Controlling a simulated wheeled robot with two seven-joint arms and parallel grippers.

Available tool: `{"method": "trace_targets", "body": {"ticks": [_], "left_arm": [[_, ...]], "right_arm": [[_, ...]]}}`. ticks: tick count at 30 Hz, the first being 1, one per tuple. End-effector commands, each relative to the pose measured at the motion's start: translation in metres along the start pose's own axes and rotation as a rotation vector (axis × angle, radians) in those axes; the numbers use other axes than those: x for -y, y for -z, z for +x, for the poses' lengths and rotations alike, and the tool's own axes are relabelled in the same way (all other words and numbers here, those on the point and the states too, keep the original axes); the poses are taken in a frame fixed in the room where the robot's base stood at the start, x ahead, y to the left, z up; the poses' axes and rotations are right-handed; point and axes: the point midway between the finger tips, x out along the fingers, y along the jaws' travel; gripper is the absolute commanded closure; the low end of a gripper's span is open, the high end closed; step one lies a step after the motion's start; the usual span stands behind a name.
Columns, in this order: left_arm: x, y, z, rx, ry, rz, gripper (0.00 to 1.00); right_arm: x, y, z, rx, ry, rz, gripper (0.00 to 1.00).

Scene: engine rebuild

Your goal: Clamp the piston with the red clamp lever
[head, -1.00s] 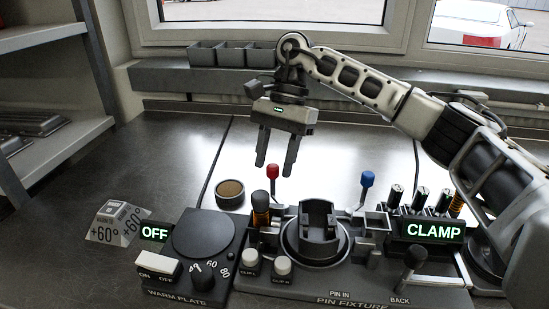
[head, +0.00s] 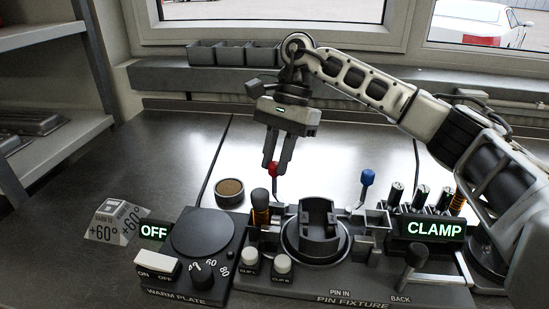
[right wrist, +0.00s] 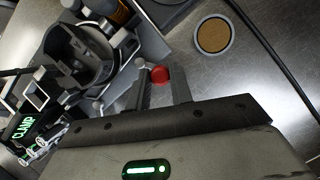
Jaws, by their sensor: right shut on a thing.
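The red clamp lever (head: 272,169) stands at the back left of the pin fixture (head: 352,297). My right gripper (head: 276,170) has come down over it and is shut on its red knob, which shows between the fingers in the right wrist view (right wrist: 160,75). The dark grey piston (head: 318,220) sits upright in the round seat of the fixture, right of the lever. A green display on the fixture (head: 434,229) reads CLAMP. My left gripper is not in view.
A blue-knobbed lever (head: 367,178) stands at the back right of the fixture. A warm plate (head: 201,232) with a display reading OFF is on the left. A round brown-topped dish (head: 230,192) lies behind it. The bench behind the fixture is clear.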

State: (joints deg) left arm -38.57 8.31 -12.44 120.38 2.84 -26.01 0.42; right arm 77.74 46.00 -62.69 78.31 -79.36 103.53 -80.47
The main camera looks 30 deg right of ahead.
Motion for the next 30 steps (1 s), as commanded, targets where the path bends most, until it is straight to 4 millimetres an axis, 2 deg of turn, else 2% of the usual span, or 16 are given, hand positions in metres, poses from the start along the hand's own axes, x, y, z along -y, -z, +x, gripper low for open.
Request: {"method": "trace_targets", "body": {"ticks": [16, 30], "left_arm": [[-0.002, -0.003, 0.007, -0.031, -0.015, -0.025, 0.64], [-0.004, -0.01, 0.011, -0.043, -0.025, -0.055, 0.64]], "right_arm": [[-0.017, 0.015, -0.005, 0.0, 0.189, 0.442, 1.0], [-0.035, 0.019, -0.007, 0.0, 0.359, 0.848, 1.0]]}}
